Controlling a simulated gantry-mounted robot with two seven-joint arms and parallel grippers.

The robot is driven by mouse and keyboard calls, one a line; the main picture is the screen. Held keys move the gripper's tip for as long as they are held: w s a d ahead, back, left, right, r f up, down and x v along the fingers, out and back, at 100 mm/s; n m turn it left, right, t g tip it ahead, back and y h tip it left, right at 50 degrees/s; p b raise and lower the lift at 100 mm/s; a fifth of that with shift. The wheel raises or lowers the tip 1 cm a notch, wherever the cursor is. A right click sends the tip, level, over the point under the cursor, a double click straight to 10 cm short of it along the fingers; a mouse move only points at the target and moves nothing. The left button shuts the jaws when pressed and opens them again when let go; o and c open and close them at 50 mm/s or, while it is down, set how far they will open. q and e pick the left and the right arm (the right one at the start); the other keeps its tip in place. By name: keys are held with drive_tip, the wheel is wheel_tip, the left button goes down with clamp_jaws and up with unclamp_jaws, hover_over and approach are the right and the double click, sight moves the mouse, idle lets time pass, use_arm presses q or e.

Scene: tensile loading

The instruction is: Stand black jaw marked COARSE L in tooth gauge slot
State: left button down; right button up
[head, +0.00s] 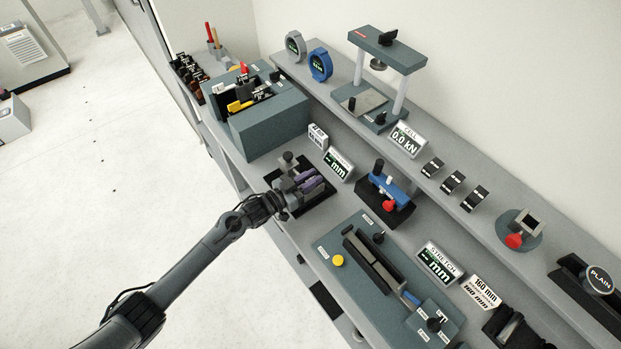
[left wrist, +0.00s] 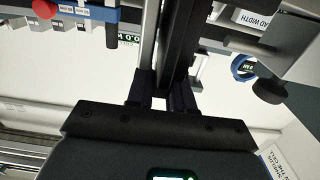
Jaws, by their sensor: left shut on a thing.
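My left gripper (head: 308,180) is low over a small black-based fixture on the bench in the head view. It is shut on a dark piece, the black jaw (left wrist: 178,45), which rises between the fingers in the left wrist view. Any marking on the jaw cannot be read. The fixture, which may be the tooth gauge (head: 318,202), has a black base and a grey post, largely covered by the gripper. Its slot is hidden, and I cannot tell whether the jaw touches it. My right gripper is not in view.
A display reading mm (head: 338,164) stands just behind the gripper. A blue-barred fixture with a red knob (head: 389,205) is to its right. A grey-green box (head: 268,125) of tools is behind left. A large grey-green fixture (head: 340,240) is in front right.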

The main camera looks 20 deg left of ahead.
use_arm(q)
drive_tip(key=shift+w+r, duration=0.1)
drive_tip(key=shift+r, duration=0.05)
drive_tip(key=c, duration=0.9)
unclamp_jaws()
drive_tip(key=shift+f, duration=0.35)
drive_tip(key=v, duration=1.1)
drive_tip(key=shift+r, duration=0.2)
